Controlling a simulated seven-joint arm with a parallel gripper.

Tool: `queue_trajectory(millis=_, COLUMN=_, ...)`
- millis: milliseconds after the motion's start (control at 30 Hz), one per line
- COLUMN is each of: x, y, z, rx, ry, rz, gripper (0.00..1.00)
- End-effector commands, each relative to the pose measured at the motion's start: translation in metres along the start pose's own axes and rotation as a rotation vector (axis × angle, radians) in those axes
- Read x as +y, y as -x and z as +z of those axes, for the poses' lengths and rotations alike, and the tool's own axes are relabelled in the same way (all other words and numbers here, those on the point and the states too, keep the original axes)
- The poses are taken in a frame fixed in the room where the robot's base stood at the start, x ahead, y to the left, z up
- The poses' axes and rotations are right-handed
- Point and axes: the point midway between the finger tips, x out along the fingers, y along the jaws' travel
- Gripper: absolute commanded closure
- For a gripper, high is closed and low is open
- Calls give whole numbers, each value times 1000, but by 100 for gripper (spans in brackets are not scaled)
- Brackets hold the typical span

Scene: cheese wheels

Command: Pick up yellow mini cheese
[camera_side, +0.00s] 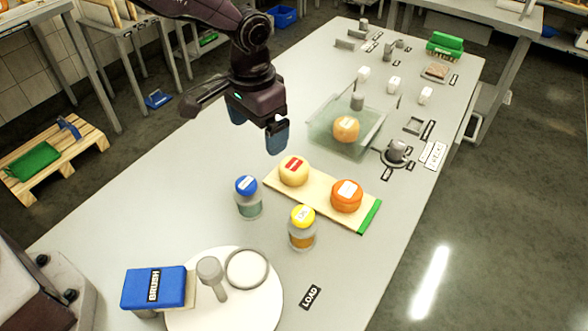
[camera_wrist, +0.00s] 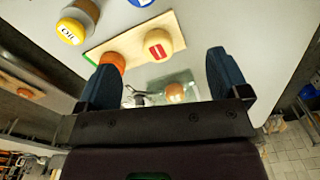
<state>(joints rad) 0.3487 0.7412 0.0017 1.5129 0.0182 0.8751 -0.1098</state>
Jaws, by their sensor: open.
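The yellow mini cheese (camera_side: 294,172), pale yellow with a red label, sits at the left end of a wooden board (camera_side: 320,206). An orange cheese (camera_side: 347,197) with a white label sits at the board's right end, apart from it. My gripper (camera_side: 257,127) is open and empty, above the table and up-left of the yellow cheese in the side view. In the wrist view, the yellow cheese (camera_wrist: 158,45) shows beyond the space between my blue fingertips (camera_wrist: 165,75). The orange cheese (camera_wrist: 113,61) is partly hidden near the left finger.
A clear tray (camera_side: 322,143) behind the board holds another yellowish cheese (camera_side: 346,129). A blue-capped jar (camera_side: 248,198) and a yellow-capped jar (camera_side: 302,228) stand in front of the board. A white round plate (camera_side: 255,312) lies nearer. The table's left side is clear.

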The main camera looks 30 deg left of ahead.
Motion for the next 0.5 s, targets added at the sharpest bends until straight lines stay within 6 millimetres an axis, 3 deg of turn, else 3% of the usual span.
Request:
queue_trajectory(millis=33, x=7, y=-16, z=-13, rx=3, ry=-2, rz=-1, gripper=7)
queue_trajectory(millis=100, x=12, y=-25, z=-30, rx=26, ry=8, rz=0, gripper=7)
queue_trajectory(millis=233, x=13, y=-11, z=-55, rx=95, ry=33, rz=8, gripper=7)
queue_trajectory(millis=333, x=14, y=-16, z=-59, rx=106, ry=51, rz=10, gripper=7)
queue_trajectory(millis=500, x=14, y=-47, z=-61, rx=104, ry=54, rz=10, gripper=7)
